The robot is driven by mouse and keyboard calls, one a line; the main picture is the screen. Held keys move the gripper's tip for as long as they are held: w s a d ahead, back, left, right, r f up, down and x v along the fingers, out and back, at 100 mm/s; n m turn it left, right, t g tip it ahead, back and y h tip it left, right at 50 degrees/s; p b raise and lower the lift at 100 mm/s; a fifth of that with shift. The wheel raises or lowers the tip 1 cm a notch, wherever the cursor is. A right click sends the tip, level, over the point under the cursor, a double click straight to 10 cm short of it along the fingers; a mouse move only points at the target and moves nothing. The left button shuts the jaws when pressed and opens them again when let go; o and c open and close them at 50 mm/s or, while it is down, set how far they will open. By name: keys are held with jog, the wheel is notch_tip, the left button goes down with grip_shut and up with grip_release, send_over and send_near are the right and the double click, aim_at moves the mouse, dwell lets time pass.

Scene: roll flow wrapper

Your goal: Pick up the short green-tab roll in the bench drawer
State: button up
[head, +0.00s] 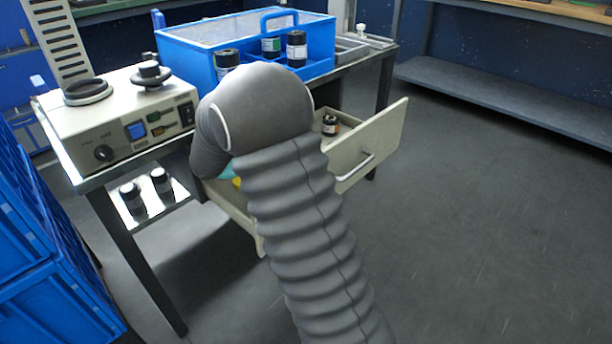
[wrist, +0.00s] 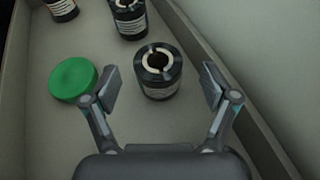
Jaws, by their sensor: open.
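The open bench drawer (head: 365,140) shows in the head view, partly behind my arm. In the wrist view several short black rolls with pale labels stand in it. The nearest roll (wrist: 158,72) is upright between the fingertips of my open gripper (wrist: 160,88), with a gap at each side. A second roll (wrist: 129,20) stands just beyond it, and a third (wrist: 62,9) is cut off at the top left. I cannot make out a green tab on any of them. My gripper is hidden by my arm in the head view.
A flat green round piece (wrist: 73,79) lies left of my left finger. The drawer wall (wrist: 215,50) runs close along the right. On the bench are a blue tote (head: 190,60) with rolls and a cream machine (head: 110,125). Blue crates (head: 40,250) stand at the left.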

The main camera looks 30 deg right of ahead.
jog(key=x, duration=0.4)
jog(key=shift+w+d, duration=0.1)
jog(key=shift+d, duration=0.15)
jog(key=shift+r, duration=0.1)
jog(key=c, duration=1.4)
jog(key=shift+o, duration=0.2)
